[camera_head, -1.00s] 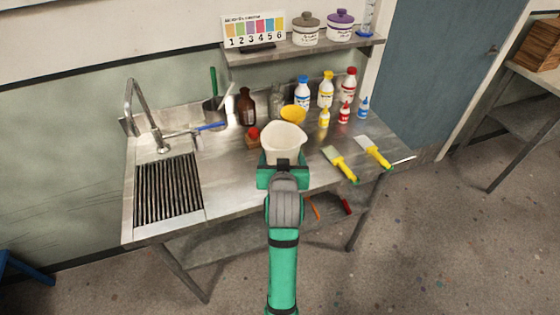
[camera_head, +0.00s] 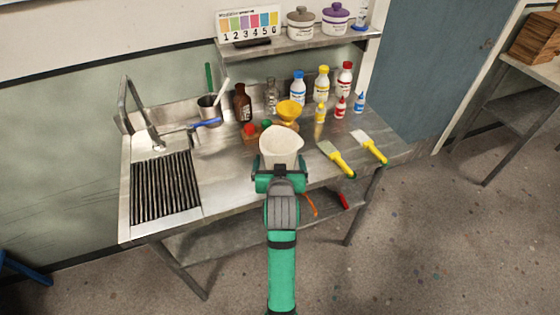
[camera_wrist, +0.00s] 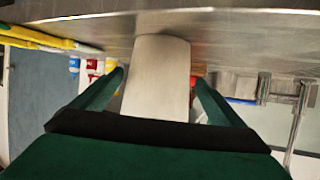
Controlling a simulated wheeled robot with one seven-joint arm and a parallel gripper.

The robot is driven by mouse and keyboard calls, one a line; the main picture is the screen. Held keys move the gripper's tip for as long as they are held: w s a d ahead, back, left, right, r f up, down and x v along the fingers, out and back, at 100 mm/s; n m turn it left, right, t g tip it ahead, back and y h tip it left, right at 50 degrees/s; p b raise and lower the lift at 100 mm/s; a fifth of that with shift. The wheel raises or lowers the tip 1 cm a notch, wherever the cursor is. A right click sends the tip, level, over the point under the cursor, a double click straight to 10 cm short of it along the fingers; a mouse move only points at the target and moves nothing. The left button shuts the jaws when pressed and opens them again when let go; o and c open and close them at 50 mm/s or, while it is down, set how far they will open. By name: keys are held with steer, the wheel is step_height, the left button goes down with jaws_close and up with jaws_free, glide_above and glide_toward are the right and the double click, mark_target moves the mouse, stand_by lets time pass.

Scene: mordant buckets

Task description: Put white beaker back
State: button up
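The white beaker (camera_head: 281,146), with a spout at its rim, is upright at the front of the steel counter in the head view. My gripper (camera_head: 280,172) is at its near side. In the wrist view my gripper (camera_wrist: 158,85) has its green fingers on both sides of the beaker (camera_wrist: 158,75), closed in around it. The beaker's far end meets the counter (camera_wrist: 240,30) in that picture; I cannot tell whether it touches or hangs slightly above. Its lower part is hidden behind my gripper in the head view.
Behind the beaker stand a small rack with red and green tops (camera_head: 250,132) and a yellow funnel (camera_head: 289,110). Yellow-handled brushes (camera_head: 337,159) lie to the right, with several bottles (camera_head: 322,84) behind. The sink's ribbed grate (camera_head: 165,187) is left; clear steel lies between.

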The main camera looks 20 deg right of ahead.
steer(key=shift+w+r, duration=0.1)
steer(key=shift+r, duration=0.05)
steer(key=shift+s+a+r, duration=0.1)
steer(key=shift+s+r, duration=0.05)
steer(key=shift+s, duration=0.1)
steer(key=v, duration=1.1)
steer(key=s+a+f+n+t+y, duration=0.1)
steer(key=s+a+f, duration=0.3)
steer(key=s+f, duration=0.3)
steer(key=s+a+f+n+y, duration=0.1)
steer(key=s+a+f+n, duration=0.1)
steer(key=s+a+f, duration=0.4)
steer(key=s+a+y, duration=0.1)
steer(key=s+a, duration=0.2)
steer(key=s, duration=0.7)
steer(key=s+a+f+t+y, duration=0.1)
steer(key=s+a, duration=0.1)
steer(key=s, duration=0.8)
steer(key=shift+s+a+f+n, duration=0.25)
steer(key=shift+s+a+n, duration=0.1)
steer(key=shift+a+n, duration=0.05)
